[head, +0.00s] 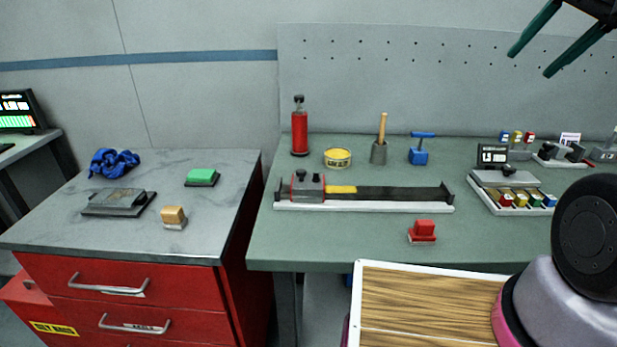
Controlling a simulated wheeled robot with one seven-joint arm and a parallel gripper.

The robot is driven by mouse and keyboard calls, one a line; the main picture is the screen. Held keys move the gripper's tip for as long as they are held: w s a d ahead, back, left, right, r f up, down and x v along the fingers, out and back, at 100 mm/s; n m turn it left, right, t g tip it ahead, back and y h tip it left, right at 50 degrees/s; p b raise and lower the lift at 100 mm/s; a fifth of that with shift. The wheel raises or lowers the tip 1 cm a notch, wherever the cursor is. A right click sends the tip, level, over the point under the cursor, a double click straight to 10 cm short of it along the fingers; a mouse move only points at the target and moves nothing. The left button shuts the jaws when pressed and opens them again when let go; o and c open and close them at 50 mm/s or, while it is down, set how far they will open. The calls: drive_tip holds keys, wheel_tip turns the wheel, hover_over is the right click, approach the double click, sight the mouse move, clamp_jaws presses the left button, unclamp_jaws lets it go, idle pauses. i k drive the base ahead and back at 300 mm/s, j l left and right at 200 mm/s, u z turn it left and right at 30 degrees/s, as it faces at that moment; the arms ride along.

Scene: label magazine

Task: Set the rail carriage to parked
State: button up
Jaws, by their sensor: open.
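The rail (400,194) is a long dark track with a white front edge, lying across the green workbench. The rail carriage (308,187) is a grey block with dark knobs on top and red edging. It sits at the left end of the rail, next to the dark left end stop. A yellow strip (341,189) shows on the track just right of the carriage. A dark end stop stands at the right end. My gripper (530,64) is at the top right, with two green fingers spread apart and empty. It is high up, well away from the carriage.
Behind the rail stand a red bottle (299,133), a yellow tin (338,158), a wooden-handled tool (380,140) and a blue tool (420,149). A red block (422,231) lies in front. A tray of coloured pieces (510,192) is to the right. The bench's front left is clear.

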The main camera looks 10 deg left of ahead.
sight(303, 189)
drive_tip(key=j+u, duration=0.2)
drive_tip(key=u, duration=0.7)
